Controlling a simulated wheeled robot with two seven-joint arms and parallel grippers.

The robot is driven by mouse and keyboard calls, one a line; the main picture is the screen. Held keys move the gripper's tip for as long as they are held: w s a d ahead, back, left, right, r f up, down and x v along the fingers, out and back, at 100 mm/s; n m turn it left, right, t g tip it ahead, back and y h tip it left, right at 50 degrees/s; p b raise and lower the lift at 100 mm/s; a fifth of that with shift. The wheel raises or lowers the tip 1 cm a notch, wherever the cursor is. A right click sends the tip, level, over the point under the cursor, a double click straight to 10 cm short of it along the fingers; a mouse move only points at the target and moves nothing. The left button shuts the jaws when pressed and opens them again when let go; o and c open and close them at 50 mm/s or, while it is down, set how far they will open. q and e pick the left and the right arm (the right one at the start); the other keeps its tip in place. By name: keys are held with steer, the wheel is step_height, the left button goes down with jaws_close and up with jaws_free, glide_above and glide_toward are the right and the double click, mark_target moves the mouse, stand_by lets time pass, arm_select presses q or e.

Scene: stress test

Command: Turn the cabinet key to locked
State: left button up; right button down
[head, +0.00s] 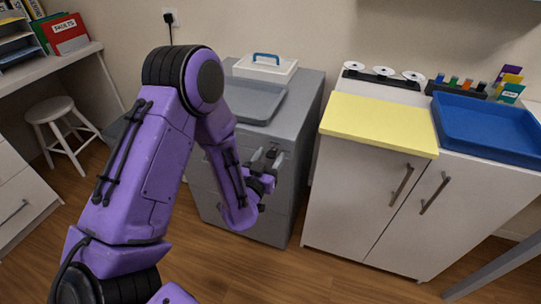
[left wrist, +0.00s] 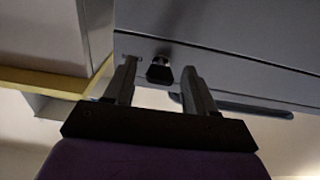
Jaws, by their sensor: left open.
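A small dark key (left wrist: 159,72) sticks out of a lock near the edge of that front. My left gripper (head: 265,157) is at the upper part of the cabinet front. In the left wrist view the open left gripper (left wrist: 159,66) has one finger on each side of the key, with gaps on both sides. Whether the key is turned I cannot tell. My right gripper is not in view.
A grey tray (head: 255,101) and a white case with a blue handle (head: 265,67) sit on the cabinet top. To the right stands a white cupboard (head: 350,200) with a yellow board (head: 380,122) and a blue tray (head: 490,128). A stool (head: 60,125) is at left.

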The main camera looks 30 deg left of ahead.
arm_select(q)
steer(key=shift+w+a, duration=0.1)
steer(key=shift+w, duration=0.45)
steer(key=c, duration=1)
steer(key=shift+n, duration=0.3)
steer(key=n, duration=0.3)
steer(key=shift+n, duration=0.3)
steer(key=n, duration=0.4)
steer(key=shift+n+b, duration=0.3)
steer(key=n, duration=0.4)
steer(key=shift+n, duration=0.3)
steer(key=n, duration=0.4)
steer(key=shift+n+b, duration=0.3)
steer(key=shift+b, duration=0.05)
